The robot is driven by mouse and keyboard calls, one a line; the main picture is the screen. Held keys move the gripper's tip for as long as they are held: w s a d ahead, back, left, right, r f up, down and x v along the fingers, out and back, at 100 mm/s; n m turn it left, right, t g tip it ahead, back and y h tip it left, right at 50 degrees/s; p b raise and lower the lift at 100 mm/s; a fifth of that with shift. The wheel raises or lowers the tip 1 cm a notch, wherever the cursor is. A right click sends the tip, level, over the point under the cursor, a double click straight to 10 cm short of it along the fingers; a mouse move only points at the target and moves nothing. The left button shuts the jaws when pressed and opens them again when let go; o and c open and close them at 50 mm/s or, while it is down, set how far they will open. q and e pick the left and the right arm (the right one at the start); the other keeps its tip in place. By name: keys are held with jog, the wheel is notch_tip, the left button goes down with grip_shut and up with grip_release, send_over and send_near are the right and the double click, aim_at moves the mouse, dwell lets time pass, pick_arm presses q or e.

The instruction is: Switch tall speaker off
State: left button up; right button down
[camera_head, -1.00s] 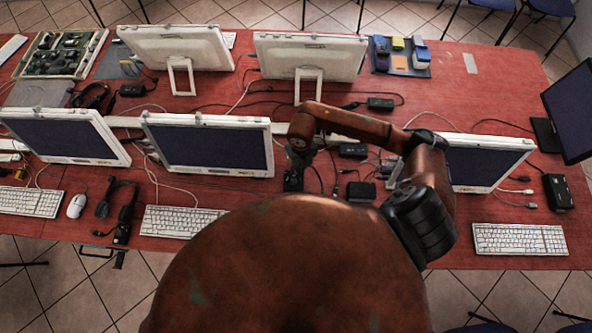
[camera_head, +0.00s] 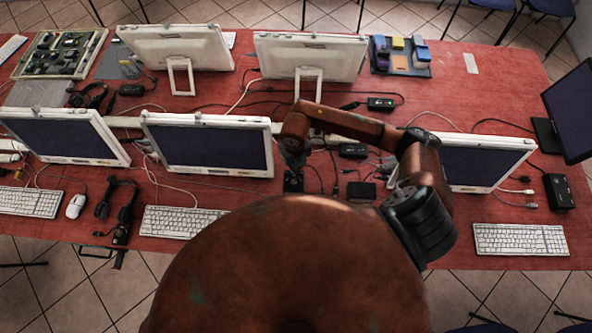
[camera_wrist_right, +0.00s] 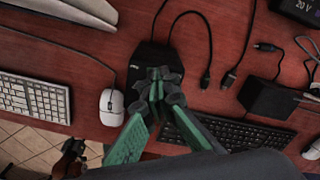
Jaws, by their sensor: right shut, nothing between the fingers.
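A dark upright block (camera_head: 293,181) stands below my right gripper, just right of the middle-left monitor. In the right wrist view it is a black, tapering body (camera_wrist_right: 146,62) with a small pale mark; it is probably the tall speaker. Any switch on it is not clear to see. My right gripper (camera_wrist_right: 160,76) has green fingers with dark tips, shut and empty, over the near end of this body. I cannot tell whether the tips touch it. In the head view the gripper (camera_head: 294,166) is small and dark. My left gripper is not in view.
In the right wrist view a white mouse (camera_wrist_right: 112,106) and white keyboard (camera_wrist_right: 34,97) lie left, a black keyboard (camera_wrist_right: 232,132) below right, and a black box (camera_wrist_right: 268,98) right. Loose black cables cross the red table (camera_wrist_right: 225,30). The middle-left monitor (camera_head: 208,148) stands close by.

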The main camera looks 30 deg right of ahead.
jog(key=shift+w+a, duration=0.45)
jog(key=shift+a, duration=0.35)
dwell(0.5)
notch_tip(320, 180, up, 6)
jog(key=p, duration=0.3)
jog(key=shift+s+d, duration=0.15)
dwell(0.5)
dwell(0.5)
